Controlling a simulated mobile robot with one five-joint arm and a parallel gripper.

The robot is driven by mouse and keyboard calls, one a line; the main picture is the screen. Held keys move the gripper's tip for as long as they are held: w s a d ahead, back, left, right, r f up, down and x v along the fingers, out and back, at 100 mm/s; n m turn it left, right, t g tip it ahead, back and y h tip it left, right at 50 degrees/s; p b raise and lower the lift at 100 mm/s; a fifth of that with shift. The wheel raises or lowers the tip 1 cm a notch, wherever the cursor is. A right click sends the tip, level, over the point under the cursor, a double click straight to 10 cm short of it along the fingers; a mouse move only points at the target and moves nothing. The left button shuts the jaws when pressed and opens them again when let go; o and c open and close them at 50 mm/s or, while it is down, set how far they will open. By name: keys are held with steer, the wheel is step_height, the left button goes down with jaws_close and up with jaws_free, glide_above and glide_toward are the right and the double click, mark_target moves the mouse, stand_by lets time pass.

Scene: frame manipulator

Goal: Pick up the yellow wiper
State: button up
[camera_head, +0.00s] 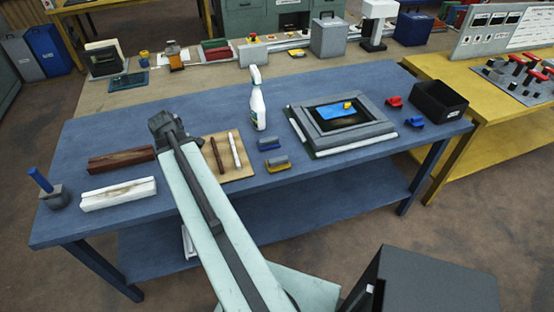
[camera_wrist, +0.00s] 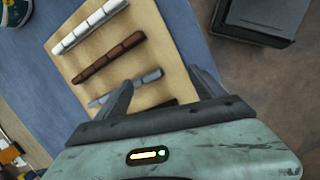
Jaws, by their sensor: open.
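The yellow wiper (camera_head: 277,163), a small block with a grey upper part and yellow lower part, lies on the blue table (camera_head: 330,175) right of the wooden board. A similar blue wiper (camera_head: 268,144) lies just behind it. My gripper (camera_head: 168,125) is left of both wipers in the head view, above the table beside the board. In the wrist view my gripper (camera_wrist: 160,77) has its two fingers spread, with nothing held between them, over the board (camera_wrist: 165,55). I cannot make out the yellow wiper in the wrist view.
The board carries white (camera_wrist: 90,27), brown (camera_wrist: 110,54) and grey (camera_wrist: 125,87) sticks. A white spray bottle (camera_head: 257,105) stands behind the wipers. A grey frame (camera_head: 312,130) lies to their right. Brown (camera_head: 121,160) and white (camera_head: 118,194) blocks lie left.

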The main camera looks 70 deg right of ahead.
steer(key=shift+n+g, duration=0.7)
steer(key=shift+n, duration=0.2)
steer(key=s+d, duration=0.3)
steer(key=s, duration=0.1)
steer(key=s+d+r, duration=0.1)
steer(key=s+d, duration=0.7)
steer(key=s, duration=0.1)
steer(key=shift+d+r+p, duration=0.15)
steer(key=shift+r+p, duration=0.2)
steer(key=n+g, duration=0.1)
glide_above(278, 159)
steer(key=w+a, duration=0.2)
steer(key=shift+s+d+r, duration=0.1)
steer(key=shift+s+r, duration=0.05)
steer(key=shift+r, duration=0.25)
steer(key=b+x, duration=0.7)
steer(key=x, duration=0.1)
steer(key=shift+w+f, duration=0.15)
steer(key=shift+w, duration=0.15)
steer(key=shift+r, duration=0.2)
steer(key=c, duration=1.5)
